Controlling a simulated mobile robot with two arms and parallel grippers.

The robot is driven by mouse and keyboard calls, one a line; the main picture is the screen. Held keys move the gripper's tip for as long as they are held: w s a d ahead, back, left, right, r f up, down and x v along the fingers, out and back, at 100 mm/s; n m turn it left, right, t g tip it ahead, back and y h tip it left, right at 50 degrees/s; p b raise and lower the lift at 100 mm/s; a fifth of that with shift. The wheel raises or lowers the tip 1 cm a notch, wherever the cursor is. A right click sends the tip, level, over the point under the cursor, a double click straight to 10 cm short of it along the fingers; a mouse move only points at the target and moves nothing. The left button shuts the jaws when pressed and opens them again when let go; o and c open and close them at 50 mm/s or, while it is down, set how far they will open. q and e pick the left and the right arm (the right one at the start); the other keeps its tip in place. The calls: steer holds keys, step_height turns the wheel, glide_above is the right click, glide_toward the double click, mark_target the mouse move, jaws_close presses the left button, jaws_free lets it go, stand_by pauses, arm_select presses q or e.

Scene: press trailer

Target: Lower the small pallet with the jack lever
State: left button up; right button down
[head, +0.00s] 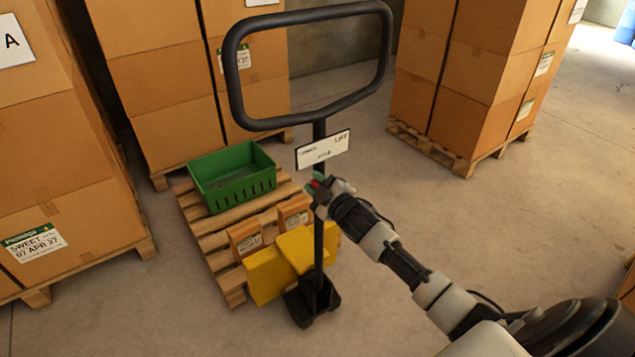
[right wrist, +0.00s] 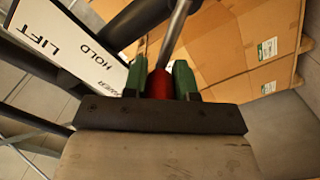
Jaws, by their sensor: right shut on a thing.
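The small pallet (head: 222,238) is wooden and sits low on the yellow pallet jack (head: 272,275), left of centre in the head view. It carries a green crate (head: 233,172) and two small brown boxes (head: 247,238). The jack's black loop handle (head: 232,70) stands upright, with a white label plate (head: 322,150) below the loop. My right gripper (head: 320,186) is at the post just under this plate. In the right wrist view its green fingers are shut on the red-tipped jack lever (right wrist: 160,84), whose metal rod runs upward. The left gripper is out of view.
Tall stacks of cardboard boxes on pallets stand at the left (head: 60,190), behind the jack (head: 165,90) and at the back right (head: 470,80). The concrete floor (head: 520,220) is clear to the right of the jack.

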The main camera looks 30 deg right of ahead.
steer(key=shift+f, duration=0.1)
steer(key=c, duration=0.9)
jaws_free()
steer(key=s, duration=1)
steer(key=shift+s+d, duration=0.4)
steer(key=s+f+m+g+h+p, duration=0.1)
steer(key=s+f+m+g, duration=0.3)
steer(key=f, duration=0.6)
steer(key=s+f+g+h+p, duration=0.15)
steer(key=s+f, duration=0.35)
steer(key=f, duration=0.6)
steer(key=s+f+m+g+p, duration=0.1)
steer(key=s+f+m+g, duration=0.3)
steer(key=f, duration=0.6)
steer(key=s+a+f+g, duration=0.2)
steer(key=s+a+f, duration=0.1)
steer(key=s, duration=0.7)
steer(key=s+a+f+g+p, duration=0.1)
steer(key=s+a+f+g, duration=0.2)
steer(key=s+f, duration=0.3)
steer(key=s+a+f+g+y, duration=0.1)
steer(key=s+a+f, duration=0.3)
steer(key=s, duration=1)
steer(key=shift+s+a+f+m+g+p, duration=0.2)
steer(key=shift+f+m+g+p, duration=0.15)
steer(key=shift+f+g, duration=0.35)
